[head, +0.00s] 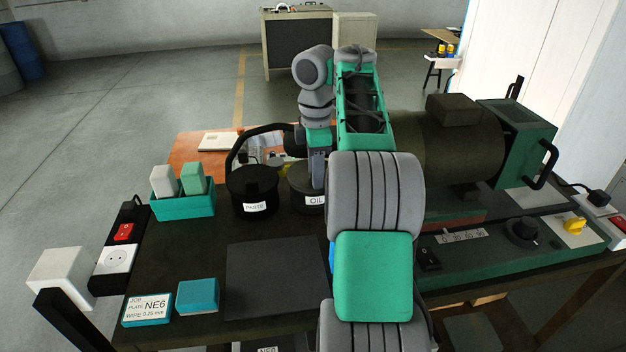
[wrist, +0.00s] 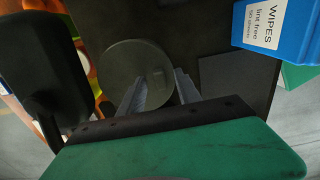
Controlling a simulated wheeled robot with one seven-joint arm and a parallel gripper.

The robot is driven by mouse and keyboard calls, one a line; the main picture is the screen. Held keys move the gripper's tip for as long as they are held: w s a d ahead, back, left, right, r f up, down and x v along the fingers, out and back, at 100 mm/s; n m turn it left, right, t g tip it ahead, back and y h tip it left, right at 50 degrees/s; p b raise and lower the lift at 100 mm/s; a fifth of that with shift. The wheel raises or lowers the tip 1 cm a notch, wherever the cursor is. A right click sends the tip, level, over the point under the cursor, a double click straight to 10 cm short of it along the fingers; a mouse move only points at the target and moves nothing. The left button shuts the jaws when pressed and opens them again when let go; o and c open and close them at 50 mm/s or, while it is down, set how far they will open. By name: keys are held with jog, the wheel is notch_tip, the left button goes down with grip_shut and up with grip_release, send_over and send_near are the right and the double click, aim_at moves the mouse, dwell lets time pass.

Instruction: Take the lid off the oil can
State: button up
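The oil can (head: 313,203) is a dark round can with a white OIL label, standing on the dark bench. My arm hides its right side in the head view. In the wrist view its round, dark lid (wrist: 128,62) shows from above, with a small raised block (wrist: 158,77) near its right edge. My gripper (wrist: 159,88) is open over the lid, its two grey fingers apart, with the block between their lines. It also shows over the can in the head view (head: 318,186). Whether the fingers touch the lid I cannot tell.
A dark PASTE can (head: 252,190) stands close on the left. A blue wipes box (wrist: 275,28) is to the right in the wrist view. A teal tray (head: 183,206) with two blocks sits left. A dark flat plate (head: 272,275) lies in front. A large motor-like cylinder (head: 465,140) is on the right.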

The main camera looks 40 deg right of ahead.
jog(key=shift+c, duration=0.4)
grip_shut()
jog(key=shift+r, duration=0.1)
